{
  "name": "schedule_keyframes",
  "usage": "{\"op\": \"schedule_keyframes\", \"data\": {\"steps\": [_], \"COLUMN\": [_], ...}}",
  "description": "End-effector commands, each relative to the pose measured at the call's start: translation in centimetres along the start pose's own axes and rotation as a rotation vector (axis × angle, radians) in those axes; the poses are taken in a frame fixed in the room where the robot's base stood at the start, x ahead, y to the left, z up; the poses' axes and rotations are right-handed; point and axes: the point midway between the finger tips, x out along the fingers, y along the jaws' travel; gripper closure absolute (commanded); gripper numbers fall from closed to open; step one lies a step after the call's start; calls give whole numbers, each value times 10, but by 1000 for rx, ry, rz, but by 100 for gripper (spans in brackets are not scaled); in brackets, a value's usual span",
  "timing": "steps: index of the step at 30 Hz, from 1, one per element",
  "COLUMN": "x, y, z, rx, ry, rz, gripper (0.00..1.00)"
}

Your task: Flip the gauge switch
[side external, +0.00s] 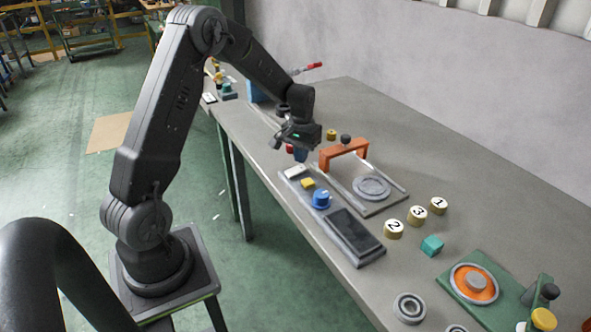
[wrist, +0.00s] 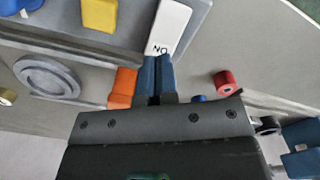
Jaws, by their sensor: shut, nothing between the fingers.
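The white switch (wrist: 171,27) is on a grey panel (wrist: 205,12), and its lettered end, reading "ON" upside down, faces my gripper in the wrist view. The switch also shows at the panel's far end in the side view (side external: 296,172). My gripper (wrist: 157,62) is shut, with its blue fingertips together and nothing between them. In the wrist view the tips appear right at the lettered end of the switch; whether they touch it I cannot tell. In the side view my gripper (side external: 300,156) is just above and behind the switch.
A yellow button (wrist: 100,15), a blue knob (side external: 321,198) and a dark screen (side external: 353,231) share the panel. An orange bridge handle (side external: 343,153) stands close to the right. A red cylinder (wrist: 225,83) lies near my fingers. Numbered knobs (side external: 394,229) stand farther right.

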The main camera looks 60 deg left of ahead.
Motion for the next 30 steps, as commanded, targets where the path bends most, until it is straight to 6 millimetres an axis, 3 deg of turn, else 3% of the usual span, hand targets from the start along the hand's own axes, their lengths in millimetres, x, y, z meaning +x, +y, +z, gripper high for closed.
{"op": "schedule_keyframes", "data": {"steps": [30], "x": [15], "y": [0], "z": [0], "rx": [0], "ry": [-1], "rz": [0], "gripper": [100]}}
